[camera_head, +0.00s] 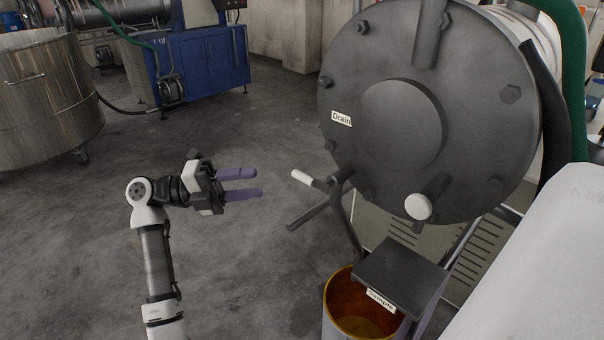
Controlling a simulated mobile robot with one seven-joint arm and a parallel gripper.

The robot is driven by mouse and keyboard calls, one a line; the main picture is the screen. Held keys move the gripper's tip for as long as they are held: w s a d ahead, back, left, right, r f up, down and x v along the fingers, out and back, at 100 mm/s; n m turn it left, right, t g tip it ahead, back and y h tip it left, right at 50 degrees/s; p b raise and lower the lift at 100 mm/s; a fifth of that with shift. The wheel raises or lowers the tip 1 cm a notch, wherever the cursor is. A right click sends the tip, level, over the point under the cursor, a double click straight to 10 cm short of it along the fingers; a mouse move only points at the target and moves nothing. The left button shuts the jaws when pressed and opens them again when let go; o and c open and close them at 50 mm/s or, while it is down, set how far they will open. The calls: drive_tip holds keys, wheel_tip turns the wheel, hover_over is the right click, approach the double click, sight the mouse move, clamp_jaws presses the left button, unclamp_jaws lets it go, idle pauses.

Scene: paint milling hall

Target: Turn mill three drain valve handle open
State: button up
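The dark round mill end plate (460,60) fills the upper right. A small "Drain" label (342,118) is on its left side. Below the label, a valve handle (309,179) with a white grip sticks out to the left from a dark stem. A dark pipe (308,215) points down and left just under it. My gripper (260,182) is left of the handle, with a clear gap between them. Its two purple fingers point right, apart and empty. No mill number shows.
A second white-ended knob (419,206) sticks out low on the plate. An open orange-lined bucket (340,325) stands below, beside a dark shelf (402,278) labelled "Sample". A steel vat (48,95) and blue cabinet (208,62) stand at the back left. The floor around my gripper is clear.

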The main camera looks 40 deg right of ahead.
sight(309, 177)
drive_tip(key=p+x, duration=0.2)
drive_tip(key=x, duration=1.1)
drive_tip(key=shift+s+p, duration=0.1)
drive_tip(key=shift+p, duration=0.25)
clamp_jaws()
